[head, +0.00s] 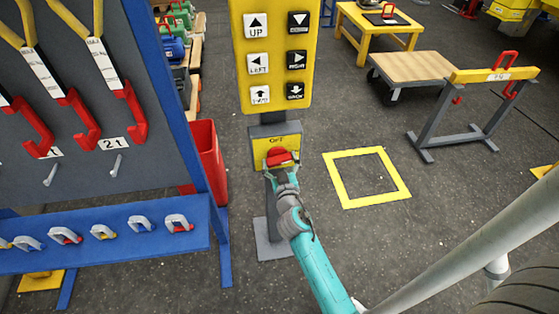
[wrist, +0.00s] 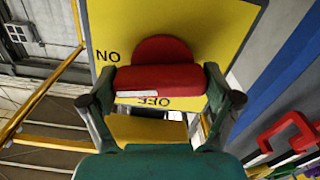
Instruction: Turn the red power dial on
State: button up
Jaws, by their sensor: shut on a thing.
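The red power dial (head: 280,155) sits on a yellow plate (head: 262,149) on the grey box below the button panel. An OFF label shows above the dial in the head view. In the wrist view the dial (wrist: 160,78) has a round red base and a bar lying about level across the picture. My gripper (head: 281,168) is shut on the dial. In the wrist view its fingers (wrist: 160,88) hold the bar's two ends.
The yellow button panel (head: 274,25) stands above the dial. A blue rack (head: 110,243) with hooks and shackles and a red bin (head: 207,155) stand at left. A yellow floor square (head: 342,195), a cart (head: 413,68) and a grey stand (head: 437,122) are at right.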

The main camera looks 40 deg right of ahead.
jog(key=shift+f+m, duration=0.1)
jog(key=shift+m, duration=1)
jog(key=o, duration=0.9)
jog(key=v, duration=1.2)
jog(key=shift+a, duration=0.1)
